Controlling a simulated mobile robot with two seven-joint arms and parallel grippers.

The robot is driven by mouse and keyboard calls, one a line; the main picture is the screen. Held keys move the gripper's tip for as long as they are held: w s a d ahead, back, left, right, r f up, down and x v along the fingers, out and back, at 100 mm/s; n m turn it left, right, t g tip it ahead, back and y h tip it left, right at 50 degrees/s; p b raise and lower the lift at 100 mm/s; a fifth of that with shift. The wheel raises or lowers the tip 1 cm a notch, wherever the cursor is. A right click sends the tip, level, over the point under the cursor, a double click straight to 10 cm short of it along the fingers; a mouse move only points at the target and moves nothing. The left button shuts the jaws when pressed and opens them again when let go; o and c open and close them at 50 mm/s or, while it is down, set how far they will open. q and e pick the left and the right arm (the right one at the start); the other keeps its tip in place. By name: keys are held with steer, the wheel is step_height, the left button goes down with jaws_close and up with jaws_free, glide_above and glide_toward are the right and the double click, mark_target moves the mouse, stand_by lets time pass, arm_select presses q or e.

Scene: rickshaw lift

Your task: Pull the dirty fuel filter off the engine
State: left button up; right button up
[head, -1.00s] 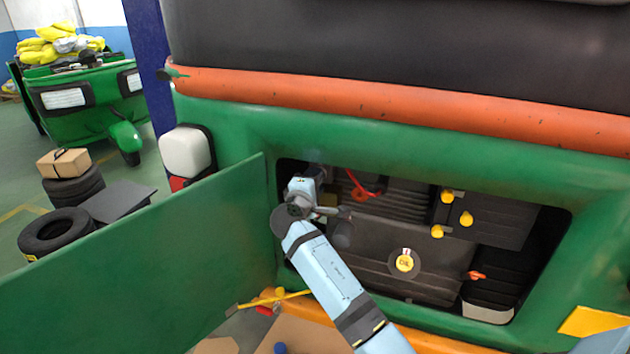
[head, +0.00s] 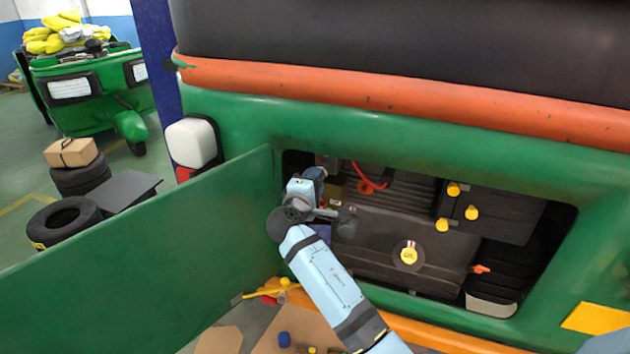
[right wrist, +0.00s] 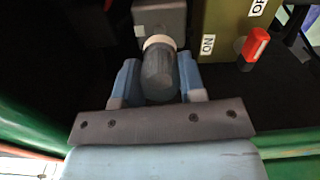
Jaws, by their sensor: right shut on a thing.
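The fuel filter (right wrist: 159,78) is a dark grey cylinder with a pale ring at its far end, seen in the right wrist view. My right gripper (right wrist: 157,66) is shut on it, with one blue finger on each side. Beyond the pale ring is a grey block (right wrist: 160,17); I cannot tell whether the filter still touches it. In the head view my right gripper (head: 316,174) is at the left end of the engine opening (head: 440,270), and its fingertips and the filter are hard to make out there. My left gripper is not in view.
A green open panel (head: 150,250) stands left of the opening. A red hose (head: 368,181), several yellow caps (head: 471,212) and a yellow filler cap (head: 409,256) are in the engine bay. An olive labelled box (right wrist: 228,28) and a red-topped part (right wrist: 254,48) sit right of the filter.

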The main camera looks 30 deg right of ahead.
steer(key=v, duration=0.5)
stand_by(0.3)
steer(key=shift+f, duration=0.1)
